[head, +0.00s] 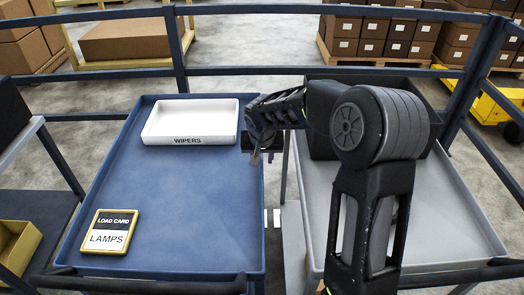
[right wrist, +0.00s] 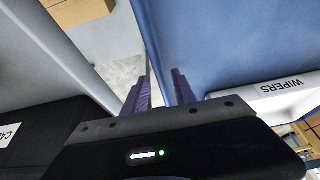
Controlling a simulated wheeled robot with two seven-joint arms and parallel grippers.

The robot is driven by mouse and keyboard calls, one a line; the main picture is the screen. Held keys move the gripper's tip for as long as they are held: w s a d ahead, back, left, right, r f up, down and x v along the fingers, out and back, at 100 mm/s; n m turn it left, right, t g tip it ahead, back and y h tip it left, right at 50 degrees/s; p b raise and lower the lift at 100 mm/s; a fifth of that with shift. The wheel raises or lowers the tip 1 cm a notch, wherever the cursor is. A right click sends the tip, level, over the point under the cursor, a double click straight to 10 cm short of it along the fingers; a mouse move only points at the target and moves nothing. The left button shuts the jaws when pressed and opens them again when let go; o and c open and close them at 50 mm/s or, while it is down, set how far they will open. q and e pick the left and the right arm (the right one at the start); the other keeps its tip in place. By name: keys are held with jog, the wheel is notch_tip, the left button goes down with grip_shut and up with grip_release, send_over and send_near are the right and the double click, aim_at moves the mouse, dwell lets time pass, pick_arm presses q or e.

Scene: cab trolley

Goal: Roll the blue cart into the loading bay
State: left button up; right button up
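The blue cart (head: 185,190) stands in the middle left of the head view, with a flat blue top and a raised rim. On it are a white tray marked WIPERS (head: 190,122) and a yellow-framed load card marked LAMPS (head: 109,232). My right gripper (head: 262,155) is at the cart's right rim, partly hidden by its own arm. In the right wrist view its purple fingers (right wrist: 160,88) are apart, with the blue cart's edge (right wrist: 150,55) showing between them; I cannot tell whether they touch it. My left gripper is out of view. The loading bay is not clearly identifiable.
A grey cart (head: 455,225) stands close to the right, across a narrow gap. Dark blue railings (head: 260,71) run behind both carts. A shelf with a yellow bin (head: 18,245) is at the left. Boxes on pallets (head: 375,35) and a yellow pallet truck (head: 490,105) are beyond the railing.

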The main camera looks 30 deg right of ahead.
jog(key=shift+w+d+f, duration=0.1)
jog(key=shift+f, duration=0.3)
jog(key=shift+c, duration=0.3)
grip_shut()
dwell(0.9)
